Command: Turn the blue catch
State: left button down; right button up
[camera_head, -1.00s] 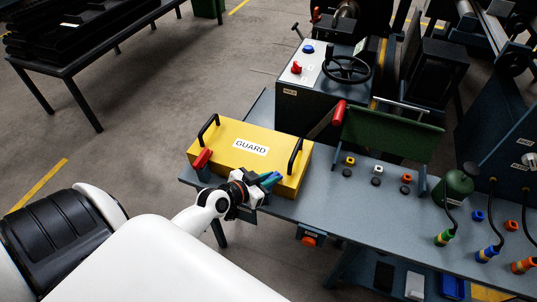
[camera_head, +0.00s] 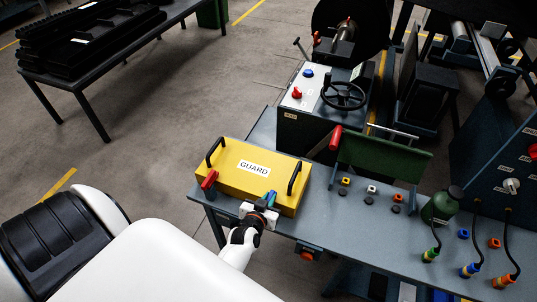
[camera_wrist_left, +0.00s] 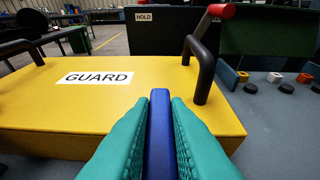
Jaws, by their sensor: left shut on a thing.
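The blue catch (camera_wrist_left: 159,130) stands upright between the teal fingers of my left gripper (camera_wrist_left: 160,135) in the left wrist view. The gripper is shut on it, with a finger against each side. In the head view my left gripper (camera_head: 267,201) is at the front edge of the yellow guard (camera_head: 228,177), near its right end, and the catch (camera_head: 271,197) shows as a small blue patch there. The guard lies flat on the bench and has two black handles. A red catch (camera_head: 210,180) stands at its front left. My right gripper is not in view.
The grey bench (camera_head: 330,228) runs to the right, with several small coloured blocks and black discs. A green panel (camera_head: 385,155) and a green bottle (camera_head: 441,206) stand there. A control box with a black handwheel (camera_head: 343,95) is behind the guard.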

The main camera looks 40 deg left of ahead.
pick_arm(q)
jog(key=c, duration=1.4)
grip_release()
jog(key=shift+w, duration=0.1)
jog(key=p+v, duration=0.7)
jog(key=v, duration=0.5)
jog(key=shift+d, duration=0.1)
